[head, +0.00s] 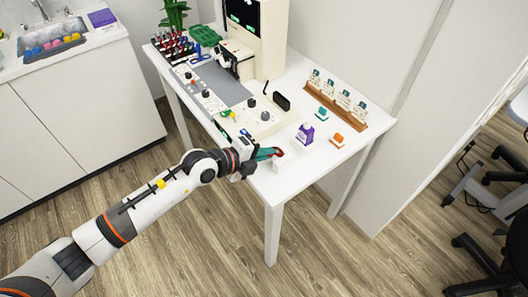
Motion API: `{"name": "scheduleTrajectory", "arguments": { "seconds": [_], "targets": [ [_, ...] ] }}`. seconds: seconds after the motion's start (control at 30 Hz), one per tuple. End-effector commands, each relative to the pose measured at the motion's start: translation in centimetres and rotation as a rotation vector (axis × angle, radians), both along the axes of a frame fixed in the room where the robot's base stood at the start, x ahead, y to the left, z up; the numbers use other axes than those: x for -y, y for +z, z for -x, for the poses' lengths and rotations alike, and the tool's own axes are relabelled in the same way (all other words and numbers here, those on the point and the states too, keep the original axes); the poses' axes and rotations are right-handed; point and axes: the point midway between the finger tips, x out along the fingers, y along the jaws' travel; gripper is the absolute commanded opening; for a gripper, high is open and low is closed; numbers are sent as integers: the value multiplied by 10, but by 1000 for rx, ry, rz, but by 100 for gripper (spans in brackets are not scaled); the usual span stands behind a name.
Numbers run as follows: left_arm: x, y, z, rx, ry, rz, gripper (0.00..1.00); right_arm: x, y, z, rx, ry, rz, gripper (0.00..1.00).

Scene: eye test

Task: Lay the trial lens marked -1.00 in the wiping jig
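My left gripper (266,154) reaches over the front edge of the white table, with teal parts at its end. A small red and dark thing (279,152) shows right at its tips. It may be a red-rimmed trial lens, but no marking can be read, and I cannot tell whether the fingers are closed on it. A small white upright piece (276,166) stands just below the tips at the table edge. It may be the wiping jig, partly hidden by the gripper. My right gripper is not in view.
A wooden rack (335,108) with several labelled cards stands at the table's back right. A purple and white box (306,134), an orange item (337,140) and a teal item (321,114) stand near it. A cream device (252,121) is behind the gripper. The table's front right (312,158) is clear.

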Motion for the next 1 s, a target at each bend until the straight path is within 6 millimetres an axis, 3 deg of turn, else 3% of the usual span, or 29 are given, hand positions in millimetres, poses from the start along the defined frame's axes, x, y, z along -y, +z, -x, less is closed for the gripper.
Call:
{"name": "scheduleTrajectory", "arguments": {
  "seconds": [0.03,0.17,0.2,0.57,1.0],
  "targets": [
    [0,0,0,0,0,0,10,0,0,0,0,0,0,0],
    [0,0,0,0,0,0,31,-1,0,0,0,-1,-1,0],
    [0,0,0,0,0,0,32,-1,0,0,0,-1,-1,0],
    [-6,3,4,-1,0,1,32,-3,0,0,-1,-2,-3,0],
    [-69,39,50,0,-1,-3,32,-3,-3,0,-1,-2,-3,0]
  ]
}}
